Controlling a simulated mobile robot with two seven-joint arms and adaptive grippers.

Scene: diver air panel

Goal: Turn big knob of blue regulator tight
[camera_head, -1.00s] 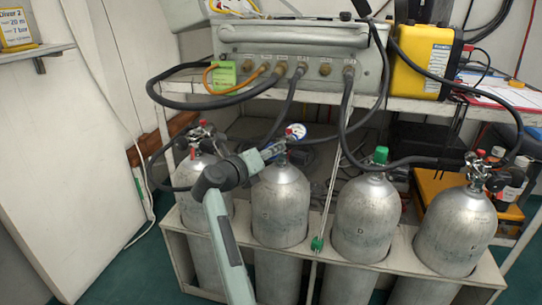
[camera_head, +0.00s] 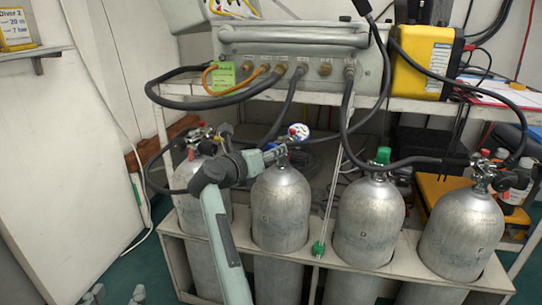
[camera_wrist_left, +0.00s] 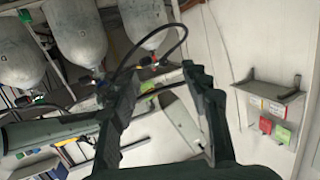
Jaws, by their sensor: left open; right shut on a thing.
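The blue regulator (camera_head: 299,131), with a round white-faced gauge, sits on top of the second cylinder from the left. My right gripper (camera_head: 273,153) is at this regulator, level with the cylinder's valve. It is shut on what looks like the regulator's big knob, which the fingers mostly hide. A small blue patch shows beside the fingers. My left gripper (camera_head: 118,295) is open and empty at the bottom left edge, low above the floor and apart from the cylinders. Its spread fingers (camera_wrist_left: 152,85) also show in the left wrist view.
Several grey cylinders stand in a white rack (camera_head: 320,262). Black hoses (camera_head: 345,120) hang from the air panel (camera_head: 300,65) over the valves. A yellow case (camera_head: 426,62) stands on the shelf. The floor (camera_head: 145,265) left of the rack is free.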

